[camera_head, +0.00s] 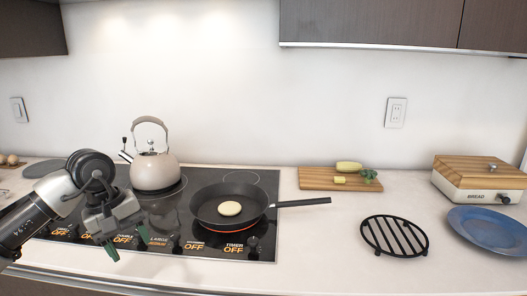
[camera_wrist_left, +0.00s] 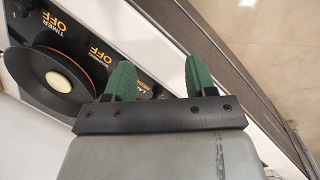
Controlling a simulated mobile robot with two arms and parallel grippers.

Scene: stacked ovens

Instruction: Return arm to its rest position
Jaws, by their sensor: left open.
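My left arm comes in from the left in the head view, bent over the front left of the cooktop. My left gripper (camera_head: 127,247) points down near the cooktop's front edge, with its two green fingertips apart and nothing between them. In the left wrist view the green fingers (camera_wrist_left: 158,84) are also apart and empty. My right gripper is in neither view.
A black frying pan (camera_head: 205,211) holding a pale round item (camera_head: 230,208) sits on the cooktop (camera_head: 258,247). A kettle (camera_head: 155,172) stands behind. A cutting board (camera_head: 313,182), black trivet (camera_head: 394,236), bread box (camera_head: 452,184) and blue plate (camera_head: 488,232) are at right.

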